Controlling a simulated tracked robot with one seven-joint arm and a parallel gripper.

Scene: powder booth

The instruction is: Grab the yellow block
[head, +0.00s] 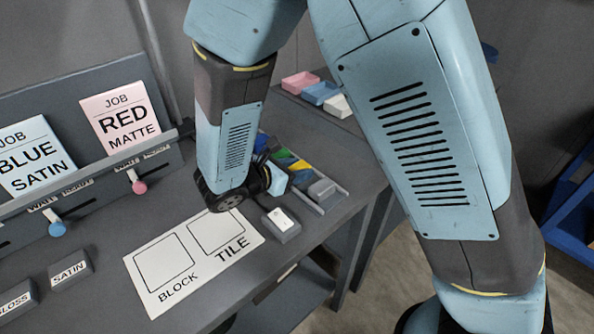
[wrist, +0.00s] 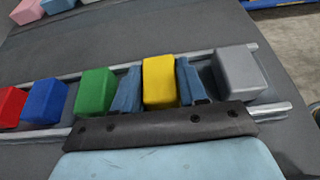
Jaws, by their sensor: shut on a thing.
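The yellow block (wrist: 159,82) stands in a row of blocks on a metal rail rack. In the wrist view my gripper (wrist: 157,90) has one blue finger on each side of it, shut on the block. The block still sits between the rails, level with its neighbours.
The green block (wrist: 94,94) is left of my fingers, then blue (wrist: 43,101) and red (wrist: 10,106). A grey block (wrist: 239,73) is close on the right. A card with BLOCK and TILE outlines (head: 190,275) lies nearer, its outlines empty. Pink, blue and white trays (head: 320,92) stand behind.

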